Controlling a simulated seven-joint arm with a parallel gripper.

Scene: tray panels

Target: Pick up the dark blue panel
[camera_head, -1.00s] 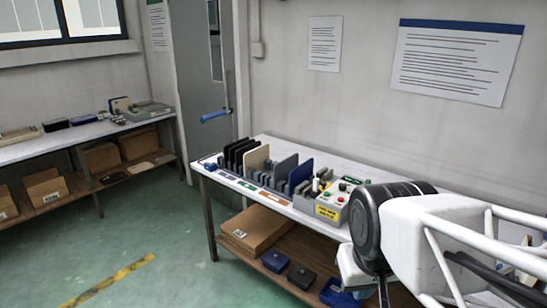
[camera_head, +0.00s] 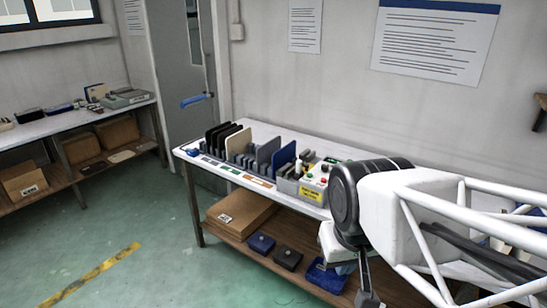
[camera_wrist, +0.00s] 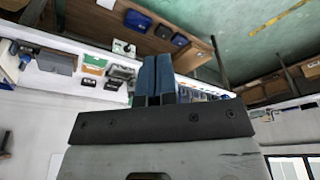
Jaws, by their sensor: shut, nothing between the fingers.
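The dark blue panel (camera_head: 283,160) stands upright in a grey slotted rack on the white table, at the right end of a row of panels. A grey panel (camera_head: 266,154) stands to its left, then a cream panel (camera_head: 238,144) and several black panels (camera_head: 221,137). In the wrist view my gripper (camera_wrist: 154,60) shows two bluish fingers shut together and empty. That view is upside down, and I cannot pick out the dark blue panel in it. In the head view my arm is at the right, apart from the panels.
A grey control box (camera_head: 314,182) with coloured buttons and a yellow label stands right of the rack. The lower shelf holds a cardboard box (camera_head: 240,212) and blue and black bins (camera_head: 288,258). A second bench (camera_head: 85,128) is at the left. Green floor is open between.

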